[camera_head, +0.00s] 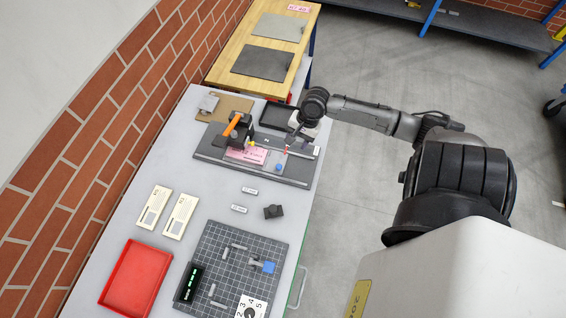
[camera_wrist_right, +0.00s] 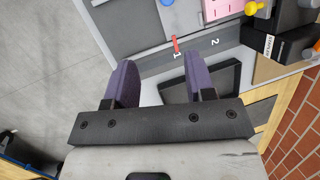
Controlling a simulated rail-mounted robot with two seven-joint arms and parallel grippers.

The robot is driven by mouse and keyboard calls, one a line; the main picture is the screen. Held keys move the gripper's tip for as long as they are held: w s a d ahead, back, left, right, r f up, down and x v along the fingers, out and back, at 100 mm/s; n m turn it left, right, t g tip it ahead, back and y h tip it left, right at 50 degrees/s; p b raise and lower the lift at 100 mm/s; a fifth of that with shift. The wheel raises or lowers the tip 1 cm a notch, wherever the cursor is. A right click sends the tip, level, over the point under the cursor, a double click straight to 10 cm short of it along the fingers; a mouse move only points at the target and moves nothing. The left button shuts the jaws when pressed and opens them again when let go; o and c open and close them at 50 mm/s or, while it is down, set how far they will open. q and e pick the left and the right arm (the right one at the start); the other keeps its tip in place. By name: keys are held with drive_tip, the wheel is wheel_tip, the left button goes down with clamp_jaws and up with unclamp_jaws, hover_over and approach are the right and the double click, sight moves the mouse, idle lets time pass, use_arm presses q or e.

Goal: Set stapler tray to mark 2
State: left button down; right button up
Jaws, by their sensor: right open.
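The stapler unit has a dark grey base (camera_head: 215,150) with an orange-handled stapler (camera_head: 232,124) at its left. A pink sheet (camera_head: 247,155) and a small blue knob (camera_head: 278,167) lie on its grey bed; I cannot clearly tell the tray's outline. In the right wrist view a red pointer (camera_wrist_right: 174,43) stands at mark 1 (camera_wrist_right: 177,55); mark 2 (camera_wrist_right: 215,42) is farther right along the strip. My right gripper (camera_head: 302,133) is at the unit's right edge. Its purple fingers (camera_wrist_right: 158,62) are apart, with nothing between them. My left gripper is not in view.
A black tray (camera_head: 274,116) lies close beside the gripper. A red tray (camera_head: 132,279), a gridded board (camera_head: 230,245), two cream cards and a dark knob (camera_head: 273,211) are nearer. A wooden table (camera_head: 238,41) stands behind; a brick wall borders the left.

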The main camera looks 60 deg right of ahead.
sight(279, 166)
drive_tip(key=w+a+f+m, duration=0.1)
drive_tip(key=f+m, duration=0.1)
drive_tip(key=f, duration=0.2)
drive_tip(key=w+a+f+m, duration=0.1)
drive_tip(key=a+f+m, duration=0.1)
drive_tip(key=f+m, duration=0.1)
drive_tip(key=w+a+f+m+b, duration=0.1)
drive_tip(key=w+a+f+m, duration=0.1)
drive_tip(key=f, duration=0.3)
drive_tip(key=shift+f+m+y, duration=0.2)
drive_tip(key=shift+m+y, duration=0.1)
drive_tip(key=shift+m, duration=0.1)
drive_tip(key=shift+c, duration=0.2)
clamp_jaws()
idle(0.4)
